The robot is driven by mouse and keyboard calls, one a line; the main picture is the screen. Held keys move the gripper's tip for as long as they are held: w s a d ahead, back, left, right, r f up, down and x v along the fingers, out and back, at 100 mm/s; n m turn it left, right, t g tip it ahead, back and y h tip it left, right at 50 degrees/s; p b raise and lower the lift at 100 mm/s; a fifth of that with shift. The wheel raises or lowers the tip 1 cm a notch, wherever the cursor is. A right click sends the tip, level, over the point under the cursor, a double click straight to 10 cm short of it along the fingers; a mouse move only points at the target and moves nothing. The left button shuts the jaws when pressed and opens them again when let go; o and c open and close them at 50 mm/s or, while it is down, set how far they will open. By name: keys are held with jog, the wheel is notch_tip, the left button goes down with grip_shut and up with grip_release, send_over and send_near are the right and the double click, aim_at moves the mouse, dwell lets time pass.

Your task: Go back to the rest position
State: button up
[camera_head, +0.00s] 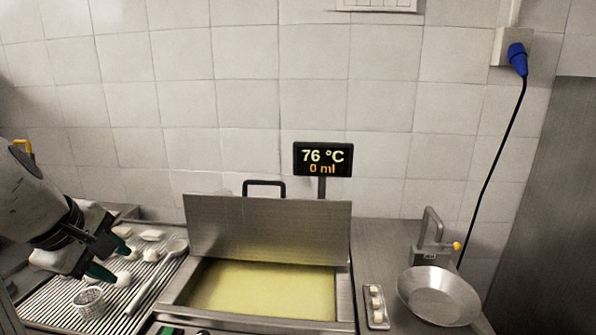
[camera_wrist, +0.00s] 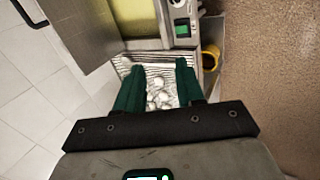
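My gripper (camera_head: 112,262) is at the left of the head view, low over the ribbed tray (camera_head: 55,317). Its green fingers also show in the wrist view (camera_wrist: 158,66), spread apart with nothing held between them. White pieces on the tray (camera_wrist: 160,98) show behind the gap between the fingers. My forearm hides part of the tray's left side in the head view.
A small perforated basket (camera_head: 90,303) and a long-handled ladle (camera_head: 155,275) lie on the tray. The fryer (camera_head: 343,313) holds yellow liquid, its lid (camera_head: 268,230) raised behind. A metal bowl (camera_head: 440,292) and small white-piece tray (camera_head: 384,322) stand right. A yellow bucket (camera_wrist: 210,57) hangs beside.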

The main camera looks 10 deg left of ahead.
jog(key=w+d+f+m+g, duration=0.1)
jog(key=w+d+f+m, duration=0.15)
jog(key=d+f, duration=1.05)
jog(key=w+d+f+m+g, duration=0.15)
jog(key=d+f+m, duration=0.25)
jog(key=d+f, duration=0.85)
jog(key=s+d+f+m+g, duration=0.1)
jog(key=s+d+f, duration=0.2)
jog(key=d, duration=0.3)
jog(key=s+d+f+m, duration=0.1)
jog(key=s+d+f, duration=0.15)
jog(key=d, duration=0.25)
jog(key=s+d+f+m+g, duration=0.1)
jog(key=s+d+f+m, duration=0.1)
jog(key=d+f, duration=0.3)
jog(key=s+d+m, duration=0.4)
jog(key=s+d, duration=0.6)
jog(key=s, duration=0.3)
jog(key=s+d+f+m, duration=0.1)
jog(key=s+d+m, duration=0.2)
jog(key=s+d, duration=0.6)
jog(key=s, duration=0.4)
jog(key=shift+s+d+f+m+g, duration=0.25)
jog(key=shift+s+d+m+g, duration=0.1)
jog(key=shift+s+d, duration=0.05)
